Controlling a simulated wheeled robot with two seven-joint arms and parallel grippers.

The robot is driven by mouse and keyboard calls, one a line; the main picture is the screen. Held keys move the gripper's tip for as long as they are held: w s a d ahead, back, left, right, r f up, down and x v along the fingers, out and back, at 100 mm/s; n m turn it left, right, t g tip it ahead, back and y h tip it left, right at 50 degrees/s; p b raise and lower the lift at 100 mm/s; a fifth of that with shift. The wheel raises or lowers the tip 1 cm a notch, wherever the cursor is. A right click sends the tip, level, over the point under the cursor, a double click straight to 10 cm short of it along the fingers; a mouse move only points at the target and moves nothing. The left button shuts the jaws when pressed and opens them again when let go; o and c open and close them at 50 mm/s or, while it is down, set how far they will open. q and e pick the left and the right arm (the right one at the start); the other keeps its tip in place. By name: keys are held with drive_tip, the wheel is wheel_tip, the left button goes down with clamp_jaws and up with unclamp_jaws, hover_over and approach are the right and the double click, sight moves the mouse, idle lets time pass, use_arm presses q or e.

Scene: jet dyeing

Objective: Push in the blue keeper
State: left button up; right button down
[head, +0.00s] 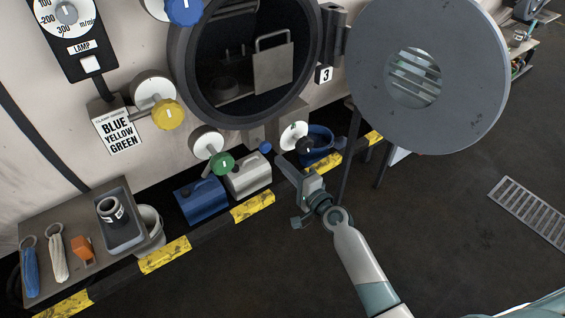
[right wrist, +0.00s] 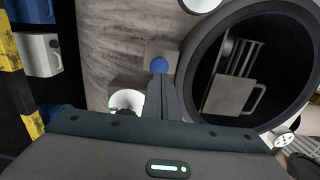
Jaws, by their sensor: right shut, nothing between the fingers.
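The blue keeper (head: 265,147) is a small round blue knob low on the machine front, below the round open port. It also shows in the right wrist view (right wrist: 159,65), straight beyond the fingertips. My right gripper (head: 281,160) is shut and empty, pointing at the machine just right of the keeper in the head view. In the right wrist view its closed fingers (right wrist: 161,82) reach up to the keeper's lower edge. I cannot tell whether they touch it. My left gripper is not in view.
The round grey door (head: 470,90) stands open at the right. A green valve knob (head: 222,163) and a yellow one (head: 168,114) are left of the keeper. Blue (head: 202,200) and white (head: 249,176) jugs stand below, behind a yellow-black floor edge (head: 165,255). The floor at right is mostly clear.

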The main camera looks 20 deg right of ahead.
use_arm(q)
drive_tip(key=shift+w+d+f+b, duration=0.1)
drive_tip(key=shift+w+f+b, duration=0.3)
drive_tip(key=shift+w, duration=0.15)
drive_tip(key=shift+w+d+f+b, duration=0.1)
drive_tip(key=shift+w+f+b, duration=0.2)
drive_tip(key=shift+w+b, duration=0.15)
use_arm(e)
drive_tip(key=v, duration=0.9)
